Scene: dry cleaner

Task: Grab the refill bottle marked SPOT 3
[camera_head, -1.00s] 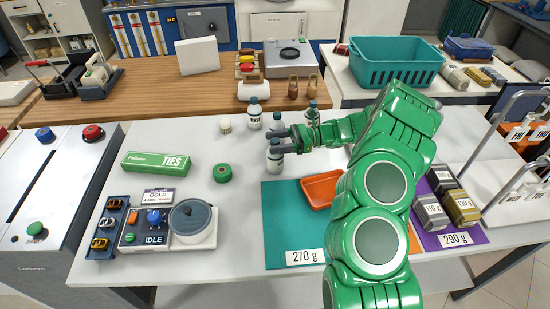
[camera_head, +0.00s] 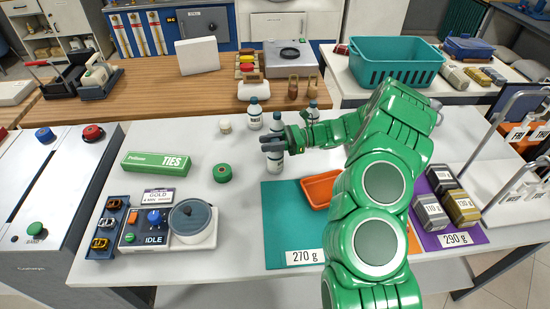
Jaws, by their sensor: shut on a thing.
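Several small white refill bottles with dark caps stand near the back middle of the white table. My gripper (camera_head: 268,145) is shut around the upper part of the nearest bottle (camera_head: 275,165). Its lower body shows below the fingers, upright at the edge of the teal mat; its label is too small to read. Another bottle (camera_head: 254,115) stands behind to the left, with dark lettering that I cannot read surely. A third bottle (camera_head: 277,121) is partly hidden behind my gripper, and one more (camera_head: 312,111) stands behind my wrist. I cannot tell which is marked SPOT 3.
An orange tray (camera_head: 318,190) lies on the teal mat (camera_head: 280,235) below my arm. Grey and gold blocks (camera_head: 431,212) sit right on a purple mat.

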